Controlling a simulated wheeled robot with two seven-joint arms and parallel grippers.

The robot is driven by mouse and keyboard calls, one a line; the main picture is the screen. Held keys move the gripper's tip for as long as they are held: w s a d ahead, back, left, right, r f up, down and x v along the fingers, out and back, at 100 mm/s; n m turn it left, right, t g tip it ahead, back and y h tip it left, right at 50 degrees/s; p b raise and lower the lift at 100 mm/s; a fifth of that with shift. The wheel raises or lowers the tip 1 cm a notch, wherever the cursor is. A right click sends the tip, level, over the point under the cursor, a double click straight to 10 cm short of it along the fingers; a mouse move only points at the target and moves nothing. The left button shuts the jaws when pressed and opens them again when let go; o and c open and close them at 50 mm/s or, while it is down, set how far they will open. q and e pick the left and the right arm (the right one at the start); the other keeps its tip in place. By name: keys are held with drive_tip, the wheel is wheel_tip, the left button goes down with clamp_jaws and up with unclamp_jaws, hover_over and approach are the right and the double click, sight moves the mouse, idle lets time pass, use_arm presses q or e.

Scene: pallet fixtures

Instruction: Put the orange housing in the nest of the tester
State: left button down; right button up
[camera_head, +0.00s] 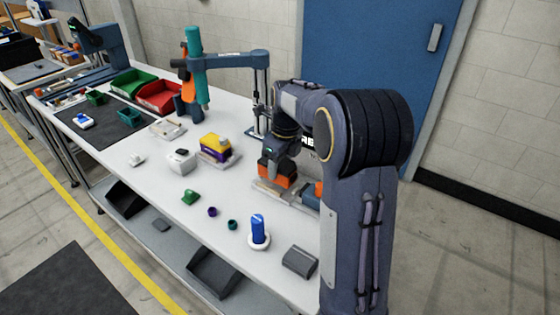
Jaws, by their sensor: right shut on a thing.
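My right gripper (271,160) reaches in over the right part of the bench and is shut on the orange housing (277,180). The housing is a small block, orange below and dark at the top, where the gripper covers part of it. It is at or just above a pale grey fixture (266,188), which looks like the tester's base. I cannot tell whether the housing touches it or sits in a nest. Another orange part (318,188) shows at the fixture's right end, partly hidden by my arm. My left gripper is not in view.
A teal and blue post stand (195,70) is behind on the white bench (150,180). A purple and yellow block (215,147), a white box (181,161), a blue bottle-like part (258,229) and a grey block (299,261) stand around. Red (158,95) and green bins are at the back left.

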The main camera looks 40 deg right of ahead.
drive_tip(key=shift+p, duration=0.75)
idle(1.1)
drive_tip(key=shift+f, duration=0.7)
idle(0.5)
drive_tip(key=shift+p, duration=0.55)
idle(1.2)
drive_tip(key=shift+f, duration=0.65)
idle(0.5)
drive_tip(key=o, duration=1.1)
drive_tip(key=shift+r, duration=0.1)
drive_tip(key=r, duration=0.5)
drive_tip(key=s+r, duration=0.1)
drive_tip(key=r, duration=0.1)
drive_tip(key=shift+d+r, duration=0.15)
drive_tip(key=shift+r, duration=0.15)
